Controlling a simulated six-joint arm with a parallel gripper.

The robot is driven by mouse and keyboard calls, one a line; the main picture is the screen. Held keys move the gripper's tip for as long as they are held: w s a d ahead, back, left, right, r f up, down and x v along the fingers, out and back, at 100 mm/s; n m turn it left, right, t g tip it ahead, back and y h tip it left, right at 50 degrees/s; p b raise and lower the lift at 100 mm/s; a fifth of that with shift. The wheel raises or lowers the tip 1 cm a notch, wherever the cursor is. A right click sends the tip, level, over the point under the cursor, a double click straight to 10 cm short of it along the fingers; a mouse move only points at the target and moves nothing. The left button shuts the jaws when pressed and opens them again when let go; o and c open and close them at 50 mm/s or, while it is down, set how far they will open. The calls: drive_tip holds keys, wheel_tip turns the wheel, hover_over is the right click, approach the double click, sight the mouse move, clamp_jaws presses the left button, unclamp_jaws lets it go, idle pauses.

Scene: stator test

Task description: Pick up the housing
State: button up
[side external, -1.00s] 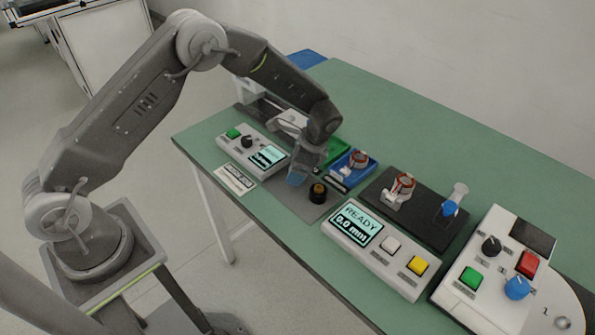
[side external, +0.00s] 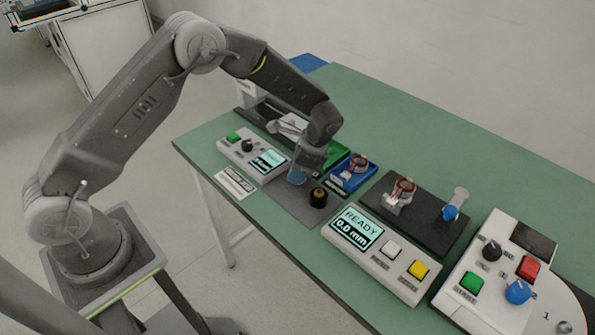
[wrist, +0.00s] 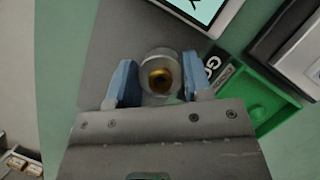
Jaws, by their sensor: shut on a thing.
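The housing (wrist: 161,74), a round grey-silver ring with a golden inside, sits between the two blue fingertips in the wrist view. My gripper (wrist: 155,86) is shut on it, with one finger on each side. I cannot tell whether the housing touches the mat.
A control box with a lit screen (side external: 269,161) is at left. A green tray (side external: 338,152) and a blue tray (side external: 345,183) lie close behind. A READY display box (side external: 357,228) is in front right.

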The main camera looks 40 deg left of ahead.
drive_tip(key=r, duration=0.4)
drive_tip(key=shift+s+a, duration=0.1)
drive_tip(key=shift+a, duration=0.3)
drive_tip(key=s+a+r, duration=0.4)
drive_tip(key=a+r, duration=0.2)
drive_tip(key=a, duration=0.3)
drive_tip(key=w+a+n+t+h, duration=0.2)
drive_tip(key=w+n, duration=0.4)
drive_tip(key=n, duration=0.6)
drive_tip(key=w+a+n+t+h, duration=0.1)
drive_tip(key=w+n, duration=0.5)
drive_tip(key=n, duration=0.6)
drive_tip(key=w+a+n+t+h, duration=0.2)
drive_tip(key=w+n, duration=0.4)
drive_tip(key=n, duration=0.5)
drive_tip(key=shift+w+a+f+n+t+h, duration=0.1)
drive_tip(key=shift+a+f+n+t+h, duration=0.1)
drive_tip(key=shift+a+h, duration=0.25)
drive_tip(key=shift+a+f+n+t+h, duration=0.1)
drive_tip(key=shift+a+n+h, duration=0.1)
drive_tip(key=shift+a+h, duration=0.25)
drive_tip(key=shift+f, duration=2.4)
drive_tip(key=shift+f, duration=0.65)
drive_tip(key=shift+f, duration=0.35)
